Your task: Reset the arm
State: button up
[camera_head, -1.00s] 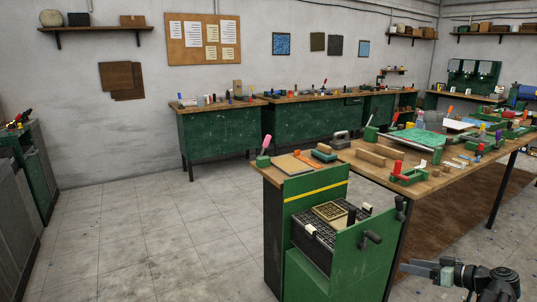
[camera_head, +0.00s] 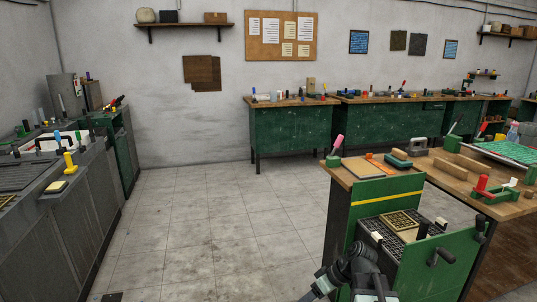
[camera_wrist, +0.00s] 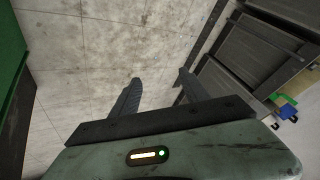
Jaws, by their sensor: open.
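My gripper shows in the wrist view (camera_wrist: 156,92), with its two dark fingers spread apart and nothing between them. Bare grey floor tiles (camera_wrist: 100,35) lie beyond the fingers. In the head view my arm is at the bottom, right of the middle, folded low in front of the green cabinet; its fingertips are hard to make out there.
A green cabinet (camera_head: 440,272) with a tray of dark grids stands at the right, joined to a wooden workbench (camera_head: 510,207). Grey cabinets (camera_head: 85,215) line the left side. Green benches (camera_head: 290,132) stand along the back wall. The tiled floor (camera_head: 200,220) between them is clear.

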jog(key=s+a+f+m+g+h, duration=0.1)
jog(key=s+a+f+m+h, duration=0.1)
jog(key=s+a+f+h, duration=0.15)
jog(key=s+d+m+h, duration=0.2)
jog(key=d+m+h, duration=0.1)
jog(key=d+m, duration=0.3)
notch_tip(320, 180, up, 16)
jog(key=d+p, duration=0.1)
jog(key=p, duration=1.5)
jog(key=shift+w+d+f, duration=0.15)
jog(key=shift+w+d, duration=0.1)
jog(key=shift+d, duration=0.15)
